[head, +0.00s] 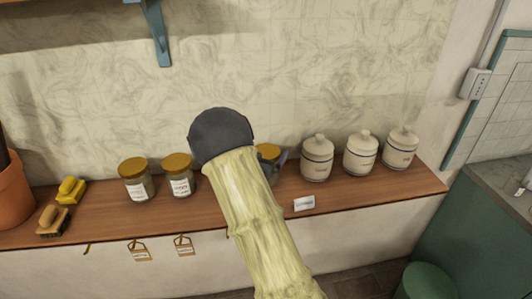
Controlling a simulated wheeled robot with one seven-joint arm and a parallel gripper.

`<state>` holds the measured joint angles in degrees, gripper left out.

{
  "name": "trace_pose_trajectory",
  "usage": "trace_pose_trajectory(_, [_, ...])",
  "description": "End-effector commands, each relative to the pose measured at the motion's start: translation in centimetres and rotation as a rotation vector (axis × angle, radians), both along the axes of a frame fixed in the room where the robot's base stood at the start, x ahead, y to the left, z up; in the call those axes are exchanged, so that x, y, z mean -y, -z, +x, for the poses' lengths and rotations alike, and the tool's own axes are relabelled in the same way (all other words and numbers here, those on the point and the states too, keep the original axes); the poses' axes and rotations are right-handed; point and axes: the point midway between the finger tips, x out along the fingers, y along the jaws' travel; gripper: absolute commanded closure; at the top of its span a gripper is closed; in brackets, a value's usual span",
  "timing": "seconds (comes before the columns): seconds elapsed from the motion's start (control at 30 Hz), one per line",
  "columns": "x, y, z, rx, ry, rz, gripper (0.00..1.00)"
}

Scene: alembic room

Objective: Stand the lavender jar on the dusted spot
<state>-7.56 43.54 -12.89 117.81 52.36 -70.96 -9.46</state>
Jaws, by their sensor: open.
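Two glass jars with golden lids and white labels stand on the wooden shelf: one at the left (138,185) and one beside it (180,181). A third golden-lidded jar (268,152) is mostly hidden behind my arm. I cannot read the labels well enough to tell which jar is lavender. My gripper (280,161) shows only as a dark grey part at the third jar's right side; it is open, and the rest is hidden by my arm. Whether it touches that jar I cannot tell. I cannot make out a dusted spot.
Three cream lidded canisters (361,153) stand at the shelf's right. A white card (304,203) is at the front edge. Yellow-topped brushes (71,190) and a terracotta pot (12,190) are at the left. Tags (138,251) hang below. Shelf between brushes and jars is clear.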

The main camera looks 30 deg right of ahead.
Motion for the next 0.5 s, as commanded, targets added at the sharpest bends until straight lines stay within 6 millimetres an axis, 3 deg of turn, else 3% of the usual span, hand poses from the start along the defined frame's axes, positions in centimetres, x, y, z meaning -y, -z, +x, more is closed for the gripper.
trace_pose_trajectory(0.17, [-1.0,0.0,-0.7,0.000,-0.001,0.001,0.00])
trace_pose_trajectory(0.5, [-5.9,0.2,-4.6,0.001,-0.004,0.002,0.00])
